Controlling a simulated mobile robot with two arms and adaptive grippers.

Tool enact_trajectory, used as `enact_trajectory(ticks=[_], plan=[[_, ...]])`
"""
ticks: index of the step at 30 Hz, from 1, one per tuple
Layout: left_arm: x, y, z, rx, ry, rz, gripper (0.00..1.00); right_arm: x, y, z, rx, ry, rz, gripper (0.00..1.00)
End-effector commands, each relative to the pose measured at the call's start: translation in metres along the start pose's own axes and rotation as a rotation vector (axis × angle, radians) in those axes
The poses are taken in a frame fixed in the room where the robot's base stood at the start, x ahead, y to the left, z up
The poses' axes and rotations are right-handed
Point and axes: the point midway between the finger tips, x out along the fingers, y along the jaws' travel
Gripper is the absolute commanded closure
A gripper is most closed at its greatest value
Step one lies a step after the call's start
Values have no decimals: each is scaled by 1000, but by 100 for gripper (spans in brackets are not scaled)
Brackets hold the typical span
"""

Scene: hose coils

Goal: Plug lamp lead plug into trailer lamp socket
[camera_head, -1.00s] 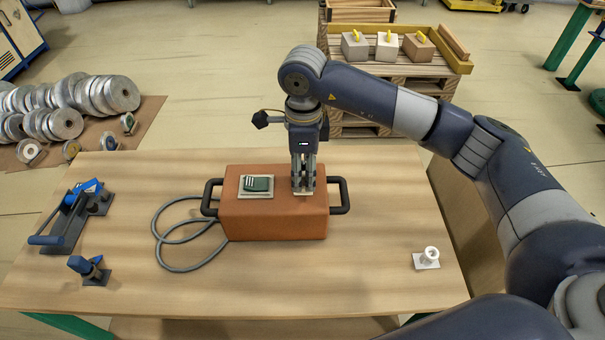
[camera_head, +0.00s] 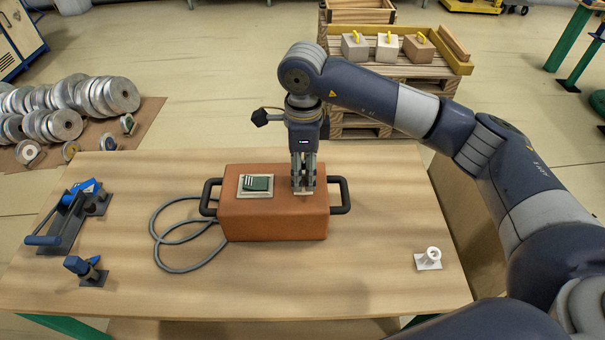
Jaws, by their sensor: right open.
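An orange-brown box (camera_head: 272,215) with a black handle at each end sits mid-table. A dark green ribbed part (camera_head: 257,183) lies on a pale plate on its top left; I cannot tell whether this is the lamp socket. My right gripper (camera_head: 303,188) points straight down over the top right of the box, open, fingertips at or just above a small pale piece (camera_head: 304,193). I cannot tell whether they touch it. A grey cable (camera_head: 163,240) loops on the table left of the box. No lamp lead plug can be made out clearly. My left gripper is out of view.
A white ring-shaped fitting (camera_head: 429,258) on a square base stands at the table's right. A blue-and-grey clamp-like fixture (camera_head: 60,230) and a smaller blue one (camera_head: 85,268) stand at the left. The table (camera_head: 250,285) is clear in front of the box.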

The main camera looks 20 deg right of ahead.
Motion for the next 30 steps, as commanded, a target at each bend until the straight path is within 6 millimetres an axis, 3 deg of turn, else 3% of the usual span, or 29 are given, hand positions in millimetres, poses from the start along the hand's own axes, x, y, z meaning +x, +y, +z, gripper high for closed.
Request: enact_trajectory(ticks=[2, 3, 8, 9, 10, 13, 14, 30], plan=[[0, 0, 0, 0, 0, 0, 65, 0, 0, 0, 0, 0, 0, 57], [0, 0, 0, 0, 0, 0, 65, 0, 0, 0, 0, 0, 0, 62], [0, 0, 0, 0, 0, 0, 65, 0, 0, 0, 0, 0, 0, 98], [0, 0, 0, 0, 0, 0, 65, 0, 0, 0, 0, 0, 0, 100], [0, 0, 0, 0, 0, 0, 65, 0, 0, 0, 0, 0, 0, 70], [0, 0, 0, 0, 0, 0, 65, 0, 0, 0, 0, 0, 0, 92], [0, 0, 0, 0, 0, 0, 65, 0, 0, 0, 0, 0, 0, 96], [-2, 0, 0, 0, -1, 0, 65, -6, 0, 0, 0, 0, -1, 96]])
